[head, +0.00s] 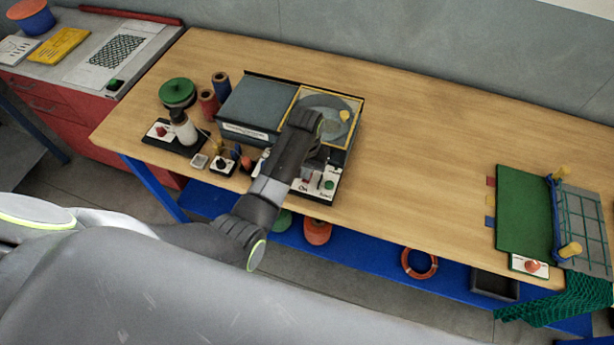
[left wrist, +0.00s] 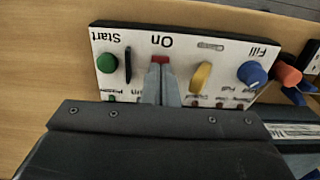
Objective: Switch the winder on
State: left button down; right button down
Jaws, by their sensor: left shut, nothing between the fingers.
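The winder (head: 358,108) stands on the wooden bench, a box with a yellow-framed clear cover. Its white control panel (head: 316,193) is at its front; in the left wrist view the panel (left wrist: 225,58) appears upside down. A red switch (left wrist: 159,59) sits by the "On" label, partly hidden behind my fingers. My left gripper (left wrist: 161,76) is shut and empty, its tips at the red switch; I cannot tell whether they touch it. In the head view my left arm reaches over the panel and hides part of it. My right gripper is not in view.
Beside the switch are a black lever (left wrist: 127,65), a green button (left wrist: 107,63), a yellow knob (left wrist: 201,77) and a blue knob (left wrist: 252,73). Spools and a green-topped device (head: 177,93) stand at left. A net frame (head: 580,215) is at right. The bench middle (head: 430,160) is clear.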

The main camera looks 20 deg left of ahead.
pick_arm(q)
jog(key=shift+f+b, duration=0.4)
jog(key=shift+f, duration=0.45)
jog(key=shift+r, duration=0.1)
notch_tip(320, 180, up, 3)
jog(key=p, duration=0.2)
jog(key=shift+f+p, duration=0.2)
jog(key=shift+p, duration=0.15)
jog(key=shift+r, duration=2.15)
